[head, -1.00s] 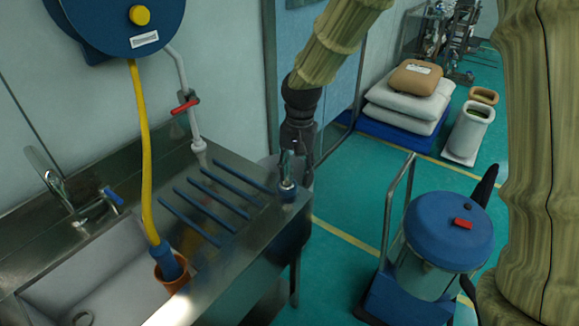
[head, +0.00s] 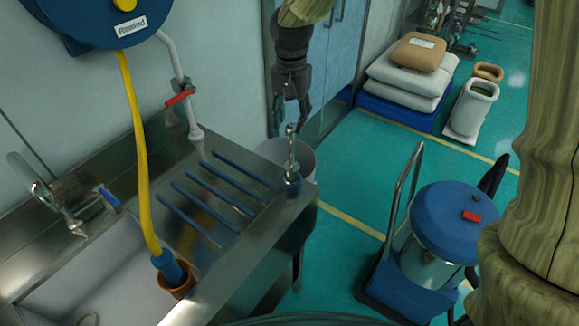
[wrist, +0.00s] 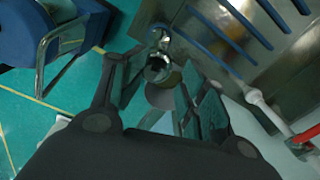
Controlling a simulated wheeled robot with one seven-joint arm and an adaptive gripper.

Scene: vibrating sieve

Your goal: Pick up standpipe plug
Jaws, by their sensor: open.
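What looks like the standpipe plug (head: 291,160), a slim metal piece with an eye at its top and a blue base, stands upright at the right corner of the steel drainboard. In the wrist view the metal plug (wrist: 158,64) shows end-on near the top middle, in line with the space between my fingers. My gripper (head: 292,108) is dark, points down and is open just above the plug's top. In the wrist view my gripper (wrist: 155,85) has its fingers spread with nothing held. I cannot tell how large the gap to the plug is.
The drainboard (head: 240,235) has several blue bars. A pale bucket (head: 305,160) stands behind the plug. A yellow hose (head: 140,140) runs down into an orange cup (head: 176,283) in the sink. A blue-lidded vacuum (head: 445,225) stands on the green floor at right.

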